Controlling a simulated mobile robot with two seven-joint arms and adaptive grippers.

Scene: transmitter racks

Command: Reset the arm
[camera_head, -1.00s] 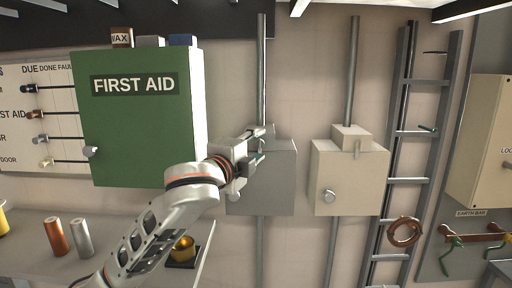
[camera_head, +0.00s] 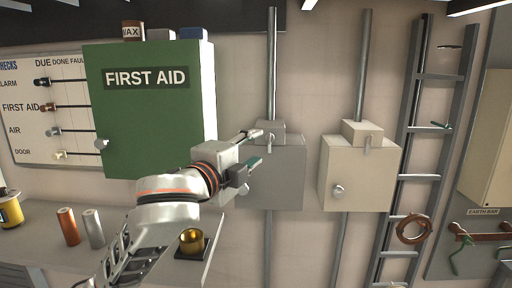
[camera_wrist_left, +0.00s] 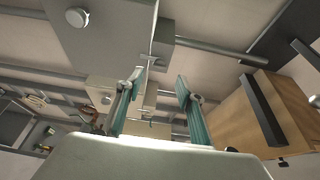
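My left gripper (camera_head: 257,149) is in front of the grey wall box (camera_head: 279,185), near its upper left. Its two fingers are apart with nothing between them. In the left wrist view the two greenish fingers (camera_wrist_left: 157,98) also stand apart and empty. My left arm rises from the lower left, in front of the shelf. The grey box's small upper block (camera_head: 270,128) has a lever on it, close to the upper fingertip; I cannot tell whether they touch. My right gripper is not in view.
The green first aid cabinet (camera_head: 155,125) is left of the gripper. A cream box (camera_head: 360,180) with a round knob and a ladder (camera_head: 435,130) are to the right. A gold item (camera_head: 191,241) and two cylinders stand on the shelf. Bare wall lies between the boxes.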

